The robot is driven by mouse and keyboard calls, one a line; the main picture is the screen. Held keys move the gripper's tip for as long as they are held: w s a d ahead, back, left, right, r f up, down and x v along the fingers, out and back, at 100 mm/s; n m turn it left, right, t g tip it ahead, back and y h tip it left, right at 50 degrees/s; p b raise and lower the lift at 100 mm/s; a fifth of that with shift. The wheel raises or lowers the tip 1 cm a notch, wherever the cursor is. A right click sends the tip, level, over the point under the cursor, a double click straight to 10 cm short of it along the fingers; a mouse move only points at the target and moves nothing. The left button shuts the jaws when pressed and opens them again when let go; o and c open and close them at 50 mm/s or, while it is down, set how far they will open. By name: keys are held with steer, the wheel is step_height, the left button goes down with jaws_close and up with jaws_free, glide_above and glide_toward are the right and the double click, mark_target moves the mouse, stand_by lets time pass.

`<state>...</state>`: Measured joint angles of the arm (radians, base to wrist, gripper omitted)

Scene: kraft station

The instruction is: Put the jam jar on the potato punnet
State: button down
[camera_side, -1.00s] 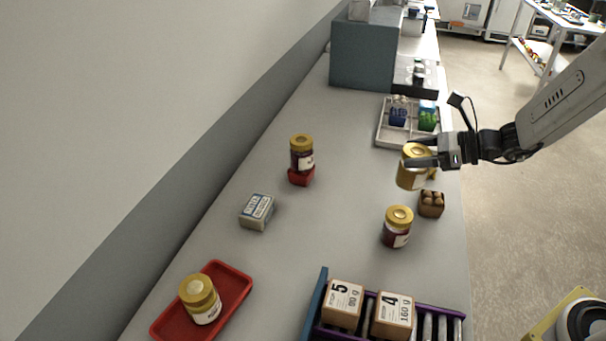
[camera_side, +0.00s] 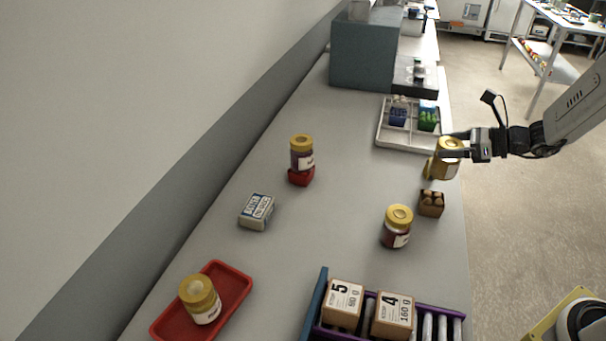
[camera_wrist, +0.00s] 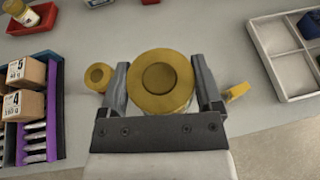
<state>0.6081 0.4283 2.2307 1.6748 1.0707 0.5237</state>
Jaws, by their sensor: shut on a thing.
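My gripper (camera_side: 461,146) is shut on an amber jar with a gold lid (camera_side: 448,160), holding it upright above the table's right edge. The wrist view shows this jar's lid (camera_wrist: 161,85) between the fingers (camera_wrist: 162,92). The potato punnet (camera_side: 431,204), a small brown box with brown potatoes, stands below the held jar in the side view; I cannot make it out in the wrist view. A dark red jam jar with a gold lid (camera_side: 397,229) stands on the table just left of the punnet, and its lid shows in the wrist view (camera_wrist: 97,77). Another dark jar (camera_side: 302,155) stands on a red punnet (camera_side: 301,177).
A yellow thing (camera_side: 428,169) is partly hidden behind the held jar. A divided tray (camera_side: 384,137) lies behind it. A rack with cartons (camera_side: 343,302) is in front. A red tray (camera_side: 235,280) holds a pale jar. A small box (camera_side: 257,212) lies left.

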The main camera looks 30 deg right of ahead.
mark_target(444, 169)
steer(key=shift+f, duration=1.6)
steer(key=shift+f, duration=1.75)
steer(key=shift+f, duration=0.1)
jaws_free()
steer(key=shift+f, duration=0.1)
steer(key=shift+d+r, duration=0.1)
steer(key=shift+r, duration=0.1)
steer(key=v, duration=1.2)
